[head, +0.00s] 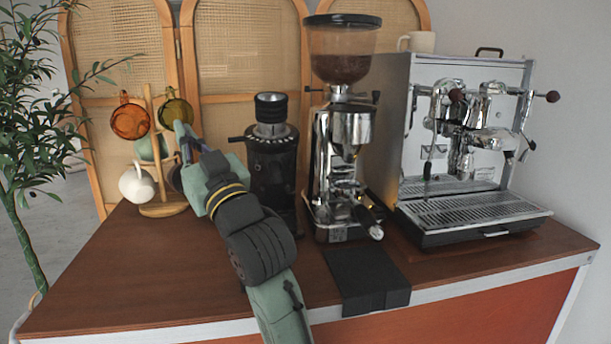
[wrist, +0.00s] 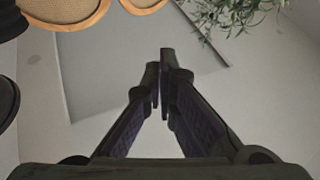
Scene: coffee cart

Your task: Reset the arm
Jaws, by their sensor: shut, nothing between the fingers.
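My arm reaches up from the front edge of the cart toward the mug tree in the head view. My gripper (head: 183,136) is at the tree's right side, in front of or beside its mugs; I cannot tell if it touches them. In the wrist view my gripper (wrist: 162,85) is shut, its fingertips together with nothing between them.
The wooden mug tree (head: 163,208) holds several mugs. A black grinder (head: 270,170) stands right of my arm, then a chrome grinder (head: 343,130) and an espresso machine (head: 470,150). A black mat (head: 365,280) lies at the front edge. A plant (head: 30,130) is at left. The counter's front left is clear.

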